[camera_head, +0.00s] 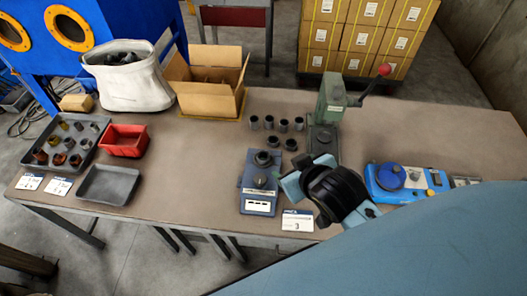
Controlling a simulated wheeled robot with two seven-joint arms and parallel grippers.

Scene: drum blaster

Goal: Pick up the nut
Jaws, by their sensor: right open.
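Several small brown, yellowish and dark parts that look like nuts or fittings sit in a grey compartment tray (47,158) at the table's left end. Several dark grey cylindrical pieces (283,126) stand on the table behind a blue device (256,192), which has dark round parts on it. I cannot tell which of these is the nut. My right gripper (308,174), with light blue fingers and a black body, is open just right of the blue device, above the table's front part. It appears empty. My left gripper is not in view.
A green press (331,103) with a red-knobbed lever stands behind my right gripper. A blue unit (400,184) lies to its right. A red bin (124,140), empty grey tray (108,185), white bag (128,84) and open cardboard box (207,101) occupy the left. The table's middle-left is clear.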

